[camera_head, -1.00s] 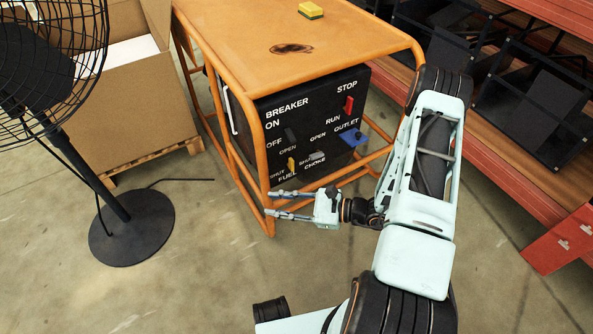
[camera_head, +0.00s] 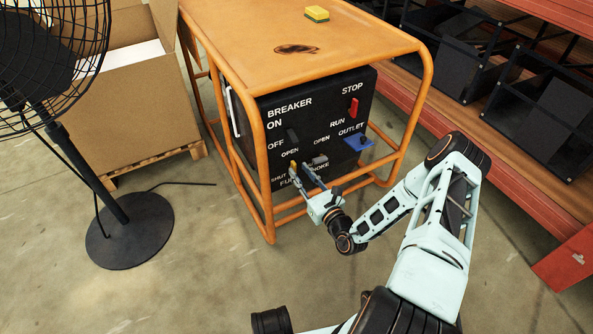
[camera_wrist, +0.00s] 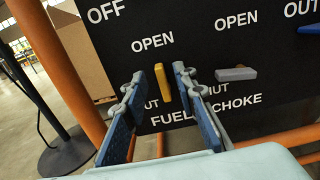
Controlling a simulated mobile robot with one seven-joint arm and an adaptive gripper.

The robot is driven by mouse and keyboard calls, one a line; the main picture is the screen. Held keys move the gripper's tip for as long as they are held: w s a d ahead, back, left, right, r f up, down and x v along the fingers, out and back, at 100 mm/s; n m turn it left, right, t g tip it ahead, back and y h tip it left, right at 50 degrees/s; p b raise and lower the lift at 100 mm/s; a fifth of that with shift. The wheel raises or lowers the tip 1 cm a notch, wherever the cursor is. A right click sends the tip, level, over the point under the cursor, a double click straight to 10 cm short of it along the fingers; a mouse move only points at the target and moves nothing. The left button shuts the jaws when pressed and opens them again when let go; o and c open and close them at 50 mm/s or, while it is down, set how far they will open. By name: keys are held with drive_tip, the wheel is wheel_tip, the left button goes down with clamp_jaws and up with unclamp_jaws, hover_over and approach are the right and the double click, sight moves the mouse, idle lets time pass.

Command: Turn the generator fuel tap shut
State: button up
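The fuel tap is a small yellow lever (camera_wrist: 162,84) on the generator's black panel (camera_wrist: 215,45), above the word FUEL. It stands nearly upright, below OPEN. My gripper (camera_wrist: 158,92) is open, with one blue finger on each side of the lever; a gap shows on both sides in the wrist view. Whether the fingertips reach past the lever in depth is hard to tell. In the head view, my gripper (camera_head: 301,169) points up-left at the lower panel, and its fingers partly hide the tap and the FUEL and SHUT labels.
The grey choke lever (camera_wrist: 236,74) lies just right of my right finger. The orange frame (camera_head: 262,165) surrounds the panel, with a lower bar near my gripper. A blue outlet (camera_head: 358,142) and red switch (camera_head: 353,108) sit further right. A black fan (camera_head: 128,228) stands left.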

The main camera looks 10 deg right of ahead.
sight(294, 168)
drive_tip(key=shift+b+x, duration=0.3)
drive_tip(key=shift+x, duration=1.2)
drive_tip(key=shift+c, duration=0.3)
clamp_jaws()
